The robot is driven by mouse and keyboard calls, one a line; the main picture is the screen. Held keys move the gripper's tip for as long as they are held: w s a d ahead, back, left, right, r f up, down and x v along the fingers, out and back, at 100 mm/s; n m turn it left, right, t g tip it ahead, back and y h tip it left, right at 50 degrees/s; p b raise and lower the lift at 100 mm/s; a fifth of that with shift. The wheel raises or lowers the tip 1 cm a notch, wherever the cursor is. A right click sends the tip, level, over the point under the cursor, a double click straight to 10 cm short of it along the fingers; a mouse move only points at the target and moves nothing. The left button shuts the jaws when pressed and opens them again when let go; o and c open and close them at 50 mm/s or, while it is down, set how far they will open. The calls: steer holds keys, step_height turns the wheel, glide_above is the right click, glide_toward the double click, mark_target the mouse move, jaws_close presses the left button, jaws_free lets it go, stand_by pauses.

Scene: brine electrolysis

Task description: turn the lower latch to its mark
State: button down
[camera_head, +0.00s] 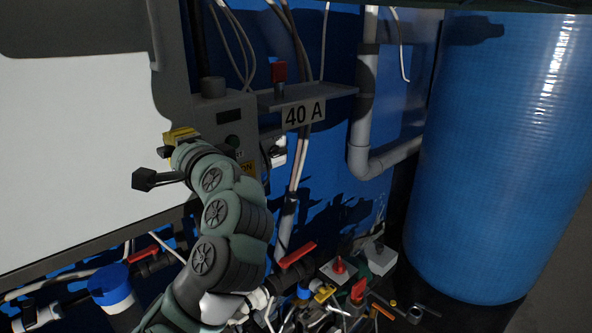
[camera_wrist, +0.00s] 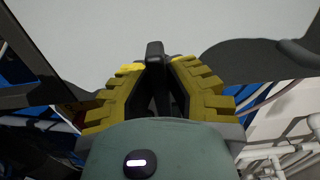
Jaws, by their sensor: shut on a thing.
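My gripper (camera_head: 181,136), with yellow ridged fingers, is at the right edge of the large white panel in the head view. In the wrist view my gripper (camera_wrist: 157,68) is shut on a dark upright latch handle (camera_wrist: 154,50), which stands between the two fingers with its top showing above them. The pale panel lies behind it.
A grey box (camera_head: 222,118) and a shelf labelled 40 A (camera_head: 304,113) are right of my gripper. A blue tank (camera_head: 505,150) stands at the right. Pipes and red-handled valves (camera_head: 297,254) crowd the area below, beside my arm.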

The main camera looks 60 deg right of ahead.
steer(key=shift+f, duration=0.1)
steer(key=c, duration=1)
jaws_free()
steer(key=v, duration=1.2)
steer(key=shift+a, duration=0.1)
